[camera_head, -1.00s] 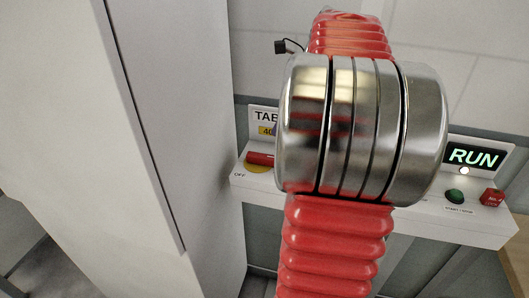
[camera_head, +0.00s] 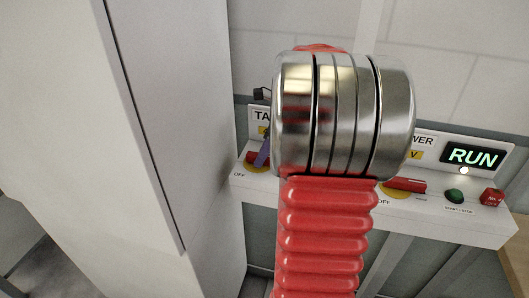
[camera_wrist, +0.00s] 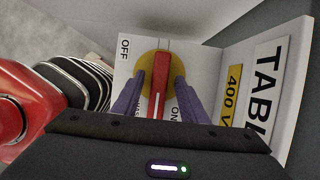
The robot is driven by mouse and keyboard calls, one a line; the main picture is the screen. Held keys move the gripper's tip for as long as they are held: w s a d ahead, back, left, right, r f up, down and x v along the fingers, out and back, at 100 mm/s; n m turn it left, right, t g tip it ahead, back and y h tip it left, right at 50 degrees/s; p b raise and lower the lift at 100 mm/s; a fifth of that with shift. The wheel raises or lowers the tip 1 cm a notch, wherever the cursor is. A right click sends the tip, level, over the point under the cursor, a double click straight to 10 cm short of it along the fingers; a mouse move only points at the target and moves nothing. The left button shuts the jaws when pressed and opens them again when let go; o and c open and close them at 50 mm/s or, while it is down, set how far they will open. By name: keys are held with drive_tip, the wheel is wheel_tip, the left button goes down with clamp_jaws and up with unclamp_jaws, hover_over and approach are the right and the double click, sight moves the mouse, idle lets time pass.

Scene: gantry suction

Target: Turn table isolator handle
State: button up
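The table isolator handle (camera_wrist: 158,97) is a red bar on a yellow disc (camera_wrist: 147,70), near the centre of the wrist view. OFF is printed at the upper left of the disc and ON at its lower right. My gripper (camera_wrist: 160,80) has its two purple fingers on either side of the bar, with a narrow gap showing on each side, so it looks open around the handle. In the head view, a purple finger (camera_head: 262,152) shows at the panel's left, and my arm hides most of the handle.
A tall pale cabinet (camera_head: 190,130) stands close on the left.

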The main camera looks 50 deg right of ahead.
drive_tip(key=shift+c, duration=0.4)
clamp_jaws()
drive_tip(key=shift+d, duration=0.15)
idle(0.4)
